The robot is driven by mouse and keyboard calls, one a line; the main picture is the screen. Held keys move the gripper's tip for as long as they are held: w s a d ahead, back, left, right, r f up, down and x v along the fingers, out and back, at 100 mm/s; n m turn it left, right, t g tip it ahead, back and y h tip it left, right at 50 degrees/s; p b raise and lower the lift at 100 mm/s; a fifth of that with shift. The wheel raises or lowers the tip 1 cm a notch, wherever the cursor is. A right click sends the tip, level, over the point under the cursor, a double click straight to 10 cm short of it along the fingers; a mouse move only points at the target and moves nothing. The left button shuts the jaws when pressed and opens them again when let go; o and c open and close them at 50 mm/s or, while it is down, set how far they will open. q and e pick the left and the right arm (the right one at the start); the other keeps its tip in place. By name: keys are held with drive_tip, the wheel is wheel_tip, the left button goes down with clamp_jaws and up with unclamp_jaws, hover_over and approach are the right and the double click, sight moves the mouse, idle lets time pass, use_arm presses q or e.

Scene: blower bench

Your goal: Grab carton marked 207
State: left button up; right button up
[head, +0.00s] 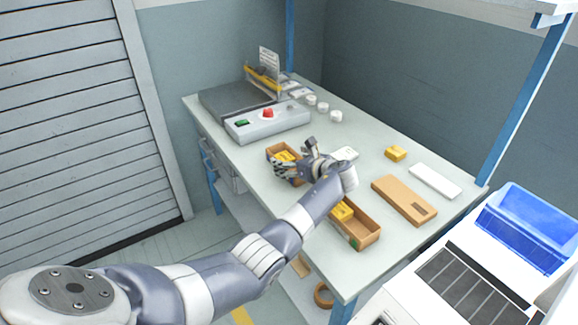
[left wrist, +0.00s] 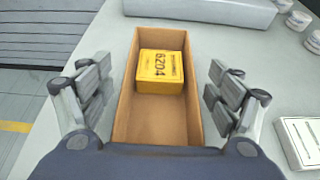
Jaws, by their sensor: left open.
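My left gripper (head: 288,168) is open over a long open brown cardboard box (head: 271,152) on the bench. In the left wrist view the fingers (left wrist: 158,88) stand apart on both sides of this box (left wrist: 140,120). Inside it lies a yellow carton (left wrist: 161,72) whose mark looks like 6204; it also shows in the head view (head: 284,156). Two other yellow places show: cartons (head: 342,210) in a nearer brown box (head: 364,232), and a carton (head: 396,153) alone on the bench. Their marks are too small to read, and I see no 207. My right gripper is not in view.
A grey machine (head: 268,122) with a red button stands behind the brown box. Several white round pieces (head: 323,106) lie nearby. A flat brown carton (head: 404,200) and a white one (head: 435,181) lie to the right. A blue bin (head: 530,225) stands beyond the bench's right end.

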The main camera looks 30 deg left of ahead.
use_arm(q)
drive_tip(key=c, duration=1.2)
drive_tip(key=shift+o, duration=0.2)
drive_tip(key=shift+r, duration=0.1)
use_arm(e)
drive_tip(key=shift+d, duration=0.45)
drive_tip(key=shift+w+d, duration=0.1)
use_arm(q)
drive_tip(key=shift+r, duration=0.1)
